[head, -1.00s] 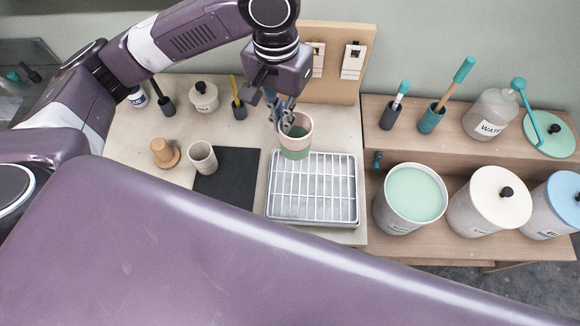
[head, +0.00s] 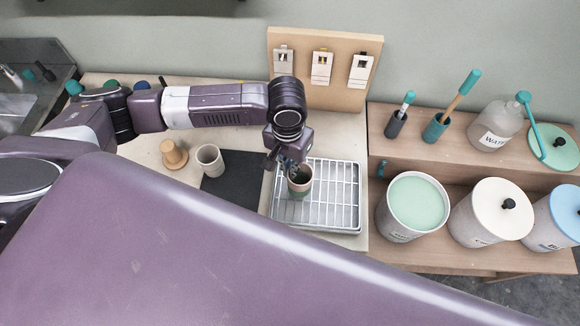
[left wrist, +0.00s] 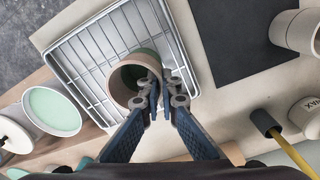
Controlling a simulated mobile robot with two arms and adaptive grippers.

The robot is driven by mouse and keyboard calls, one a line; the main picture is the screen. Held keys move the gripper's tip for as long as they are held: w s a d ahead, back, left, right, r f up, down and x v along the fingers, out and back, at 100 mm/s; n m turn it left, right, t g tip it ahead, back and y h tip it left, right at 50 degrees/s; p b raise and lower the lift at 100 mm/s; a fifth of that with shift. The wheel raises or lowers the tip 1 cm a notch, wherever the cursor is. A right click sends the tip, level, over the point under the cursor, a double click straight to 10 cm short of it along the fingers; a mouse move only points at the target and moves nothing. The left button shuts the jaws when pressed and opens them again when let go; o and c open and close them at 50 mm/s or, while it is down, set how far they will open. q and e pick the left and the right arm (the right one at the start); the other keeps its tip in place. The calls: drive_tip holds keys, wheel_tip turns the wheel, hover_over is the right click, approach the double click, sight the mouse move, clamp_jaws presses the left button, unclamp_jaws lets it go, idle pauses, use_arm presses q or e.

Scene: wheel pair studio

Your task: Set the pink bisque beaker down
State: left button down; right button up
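The pink bisque beaker (head: 299,188), pink at the rim with green inside, is upright over the left part of the wire rack on the metal tray (head: 340,200). In the left wrist view the beaker (left wrist: 119,88) shows from above against the rack (left wrist: 85,65). My left gripper (head: 292,164) is at its rim. In the left wrist view its fingertips (left wrist: 161,82) pinch the beaker's wall, one inside and one outside. Whether the beaker's base touches the rack is hidden. My right gripper is not in view.
Left of the rack lie a dark mat (head: 225,192), a pale cup (head: 210,160) and a wooden stand (head: 173,155). A bucket of green glaze (head: 416,203) stands to the right. A board with tags (head: 322,67) stands behind. The rack's right half is clear.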

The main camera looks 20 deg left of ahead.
use_arm(q)
drive_tip(key=shift+f, duration=0.1)
drive_tip(key=c, duration=2.2)
unclamp_jaws()
drive_tip(key=shift+o, duration=0.2)
wheel_tip(320, 180, up, 11)
drive_tip(key=shift+a+f+b, duration=0.1)
drive_tip(key=shift+b, duration=0.95)
drive_tip(key=shift+r, duration=0.7)
drive_tip(key=shift+f, duration=0.1)
